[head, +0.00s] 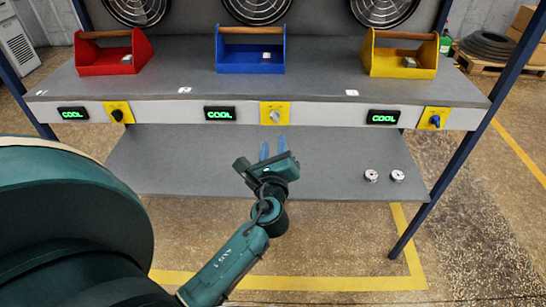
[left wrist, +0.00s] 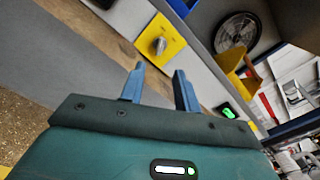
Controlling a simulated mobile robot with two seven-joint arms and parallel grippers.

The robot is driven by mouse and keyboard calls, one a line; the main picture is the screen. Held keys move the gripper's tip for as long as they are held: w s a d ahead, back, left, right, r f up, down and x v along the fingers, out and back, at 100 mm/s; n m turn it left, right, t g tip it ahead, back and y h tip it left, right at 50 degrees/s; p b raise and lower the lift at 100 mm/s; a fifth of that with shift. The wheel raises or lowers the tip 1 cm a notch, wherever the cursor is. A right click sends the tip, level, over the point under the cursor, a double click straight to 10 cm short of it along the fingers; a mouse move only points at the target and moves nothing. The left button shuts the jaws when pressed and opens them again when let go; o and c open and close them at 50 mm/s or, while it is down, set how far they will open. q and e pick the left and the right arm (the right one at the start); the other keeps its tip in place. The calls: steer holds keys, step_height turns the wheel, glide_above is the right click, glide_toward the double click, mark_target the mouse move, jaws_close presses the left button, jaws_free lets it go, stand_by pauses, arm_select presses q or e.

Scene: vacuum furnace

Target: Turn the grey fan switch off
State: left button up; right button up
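The grey fan switch (head: 274,116) is a small knob on a yellow plate (head: 284,107) in the middle of the bench's front panel. In the left wrist view the grey switch (left wrist: 160,45) sits just beyond my fingertips, on its yellow plate (left wrist: 171,33). My left gripper (head: 273,147) is a little below and in front of the switch in the head view. Its two blue fingers are apart and empty, pointing at the panel; they also show in the left wrist view (left wrist: 158,68). No contact with the switch shows. My right gripper is not in view.
A black switch (head: 117,115) and a blue switch (head: 435,121) are on yellow plates to either side. Displays beside the switches, such as the middle one (head: 220,114), read COOL. Red, blue and yellow bins stand above. Two small metal parts (head: 371,175) lie on the lower shelf (head: 330,165).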

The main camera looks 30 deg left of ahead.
arm_select(q)
steer(key=v, duration=0.3)
steer(key=shift+s+d, duration=0.15)
steer(key=shift+s, duration=0.1)
